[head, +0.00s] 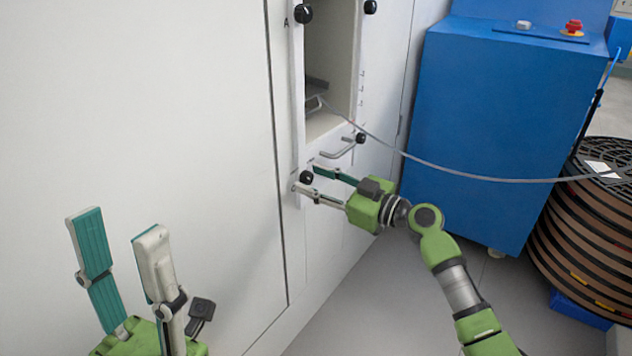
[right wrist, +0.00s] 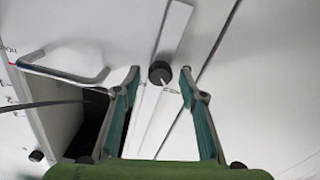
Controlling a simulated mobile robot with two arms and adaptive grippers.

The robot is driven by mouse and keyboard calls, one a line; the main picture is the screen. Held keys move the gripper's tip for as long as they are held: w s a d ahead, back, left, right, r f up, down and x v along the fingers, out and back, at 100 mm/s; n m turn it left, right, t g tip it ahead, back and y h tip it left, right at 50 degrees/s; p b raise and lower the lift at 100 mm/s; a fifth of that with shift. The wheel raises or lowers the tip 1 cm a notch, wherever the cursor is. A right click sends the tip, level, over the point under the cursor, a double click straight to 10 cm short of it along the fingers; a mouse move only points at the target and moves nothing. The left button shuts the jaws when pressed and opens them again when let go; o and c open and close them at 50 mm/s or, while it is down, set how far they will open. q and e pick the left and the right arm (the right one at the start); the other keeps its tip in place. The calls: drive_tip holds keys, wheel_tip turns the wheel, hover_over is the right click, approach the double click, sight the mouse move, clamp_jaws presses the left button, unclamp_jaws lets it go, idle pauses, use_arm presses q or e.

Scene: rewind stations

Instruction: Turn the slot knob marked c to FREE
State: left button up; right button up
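A round black knob (head: 306,177) sits on the white panel below the cabinet opening, at the lower end of a pale strip. Its letter cannot be read, so I cannot tell whether it is c. My right gripper (head: 308,181) is open, with its fingertips on either side of this knob. In the right wrist view the same knob (right wrist: 160,73) lies between the open fingers, with a gap on both sides. A pale pointer line shows below it; I cannot read FREE. My left gripper (head: 118,227) is open and empty at the lower left.
Other black knobs sit at upper left (head: 303,13), marked A, upper right (head: 371,6) and lower right (head: 361,138). A metal handle (head: 340,150) sticks out above the right gripper. A grey strap (head: 450,173) runs to stacked reels (head: 575,240). A blue cabinet (head: 490,120) stands right.

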clamp_jaws()
